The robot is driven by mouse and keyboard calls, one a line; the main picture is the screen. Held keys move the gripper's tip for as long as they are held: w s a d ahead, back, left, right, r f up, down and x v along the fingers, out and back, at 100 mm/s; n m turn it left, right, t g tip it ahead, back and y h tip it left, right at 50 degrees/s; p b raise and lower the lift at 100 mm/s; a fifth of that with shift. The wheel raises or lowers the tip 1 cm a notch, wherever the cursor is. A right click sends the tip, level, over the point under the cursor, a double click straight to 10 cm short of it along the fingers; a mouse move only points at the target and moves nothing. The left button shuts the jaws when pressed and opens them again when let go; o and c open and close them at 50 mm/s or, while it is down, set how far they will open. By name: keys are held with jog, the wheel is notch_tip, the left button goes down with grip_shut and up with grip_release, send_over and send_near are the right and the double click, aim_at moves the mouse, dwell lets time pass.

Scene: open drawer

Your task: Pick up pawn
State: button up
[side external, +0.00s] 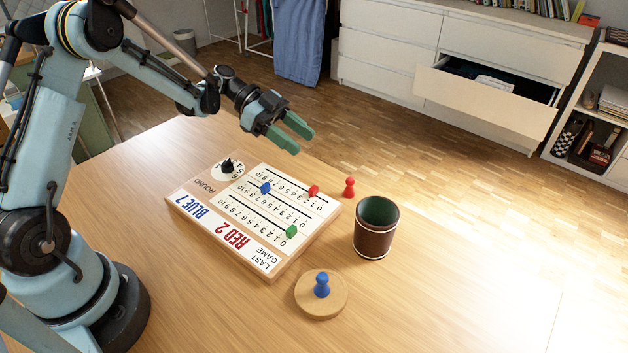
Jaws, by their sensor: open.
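A red pawn (349,187) stands upright on the wooden table, just past the far right corner of the scoreboard. A blue pawn (322,285) stands upright on a round wooden disc (308,303) near the front of the table. My gripper (296,134) is open, with green fingers, and nothing shows between them. It is in the air above the far side of the scoreboard, up and to the left of the red pawn and well away from the blue pawn.
The scoreboard (226,237) has red, blue and green pegs and a round dial (227,168). A brown dice cup (374,228) with a green inside stands right of it. The table's right side is clear. Behind, a white dresser (390,40) has an open drawer (480,100).

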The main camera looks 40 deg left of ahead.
aim_at(350, 186)
jog(key=x, duration=1.2)
jog(key=shift+d, duration=0.1)
grip_shut()
